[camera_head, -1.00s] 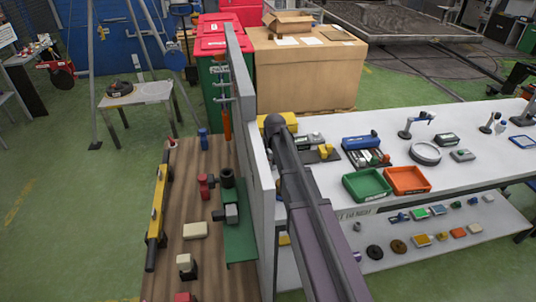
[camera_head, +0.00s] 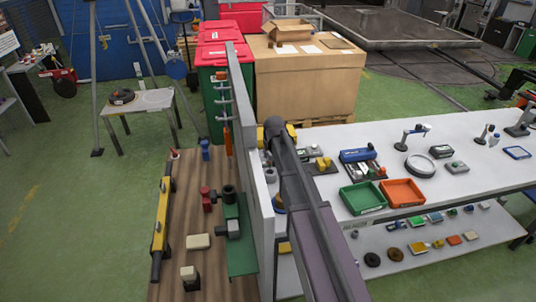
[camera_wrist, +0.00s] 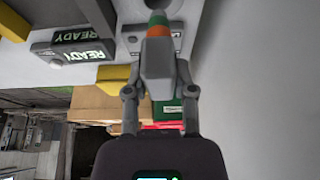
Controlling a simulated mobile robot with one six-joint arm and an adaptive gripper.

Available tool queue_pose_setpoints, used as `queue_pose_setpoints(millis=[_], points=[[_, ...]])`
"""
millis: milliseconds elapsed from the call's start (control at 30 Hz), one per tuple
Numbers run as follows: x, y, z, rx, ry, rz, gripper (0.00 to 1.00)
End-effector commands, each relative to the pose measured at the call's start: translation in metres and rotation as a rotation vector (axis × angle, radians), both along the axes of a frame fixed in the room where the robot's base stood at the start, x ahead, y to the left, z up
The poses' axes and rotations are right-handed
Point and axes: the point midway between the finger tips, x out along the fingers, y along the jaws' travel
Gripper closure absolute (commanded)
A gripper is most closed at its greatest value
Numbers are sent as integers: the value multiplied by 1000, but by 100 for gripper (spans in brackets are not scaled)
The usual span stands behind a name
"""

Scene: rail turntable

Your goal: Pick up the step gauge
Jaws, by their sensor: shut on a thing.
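In the wrist view my gripper (camera_wrist: 160,92) is shut on a grey tapered piece with an orange band and a green tip, which I take for the step gauge (camera_wrist: 157,60). The two fingers press on its sides, and the tip points to the top of the picture. In the head view my arm reaches over the white bench beside a pale upright panel. The fingers and the held piece are hidden there.
The panel (camera_head: 263,195) stands close left of my arm. Beyond it is a wooden bench (camera_head: 190,215) with a yellow bar (camera_head: 162,215). Right are a green tray (camera_head: 362,198), an orange tray (camera_head: 402,193) and several tools. A large carton (camera_head: 305,80) stands behind.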

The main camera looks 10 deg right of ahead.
Motion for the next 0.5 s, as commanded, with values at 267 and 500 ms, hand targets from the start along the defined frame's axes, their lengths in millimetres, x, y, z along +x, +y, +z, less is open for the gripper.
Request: queue_pose_setpoints(millis=[267,500], points=[[0,0,30,0,0,0,100],[0,0,39,0,0,0,100]])
